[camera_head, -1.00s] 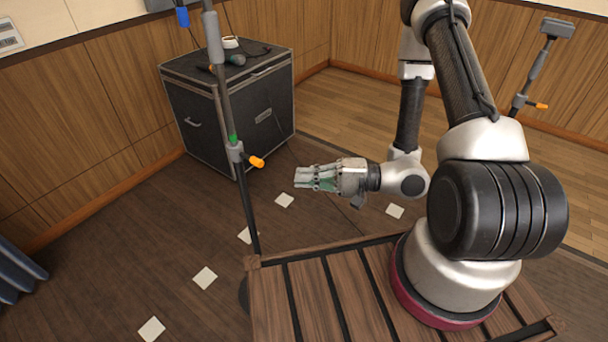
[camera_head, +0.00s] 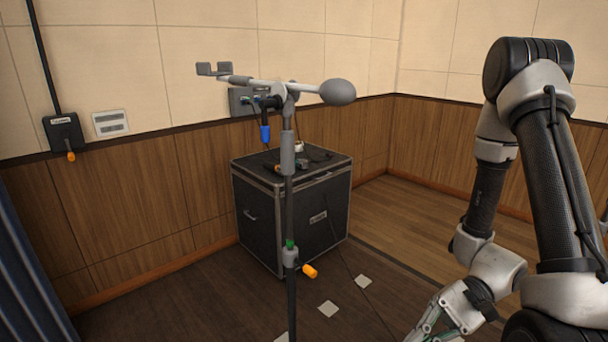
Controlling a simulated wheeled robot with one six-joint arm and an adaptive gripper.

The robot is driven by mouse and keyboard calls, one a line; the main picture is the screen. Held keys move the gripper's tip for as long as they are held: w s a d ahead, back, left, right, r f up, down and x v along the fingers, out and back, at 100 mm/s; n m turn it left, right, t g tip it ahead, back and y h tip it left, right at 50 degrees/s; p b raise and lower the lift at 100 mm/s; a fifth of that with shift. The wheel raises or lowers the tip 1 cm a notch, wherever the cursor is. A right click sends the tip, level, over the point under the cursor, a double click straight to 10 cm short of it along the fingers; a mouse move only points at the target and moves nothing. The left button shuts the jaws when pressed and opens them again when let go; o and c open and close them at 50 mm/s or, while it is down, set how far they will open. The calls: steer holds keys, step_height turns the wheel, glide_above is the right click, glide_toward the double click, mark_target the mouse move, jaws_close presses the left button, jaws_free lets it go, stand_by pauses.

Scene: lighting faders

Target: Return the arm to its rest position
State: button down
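My arm (camera_head: 560,190) stands at the right of the head view, folded with its elbow at the top and its forearm hanging down. My gripper (camera_head: 425,330) is at the bottom edge, pointing down and left, and its fingertips are cut off by the frame. Whether its fingers are open or shut does not show. No object is visible in it. It appears clear of the stand and the case.
A stand (camera_head: 288,210) with a grey boom and an orange knob rises left of my gripper. A black case (camera_head: 300,235) with small items on top stands behind it against the panelled wall. A dark curtain (camera_head: 30,270) hangs at left. Floor between case and arm is open.

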steer(key=w+d+r+n+t+h, duration=0.2)
steer(key=d+r+h, duration=0.25)
steer(key=d, duration=0.25)
steer(key=w+d+r+n+t+h, duration=0.1)
steer(key=d+r+n+h, duration=0.1)
steer(key=d+r+h, duration=0.35)
steer(key=w+d+r+n+t+h, duration=0.1)
steer(key=d+r+n+t+h, duration=0.1)
steer(key=r+t, duration=0.6)
step_height(320, 180, up, 5)
steer(key=shift+d+r+h, duration=0.1)
steer(key=shift+d+h, duration=0.4)
steer(key=shift+d, duration=0.6)
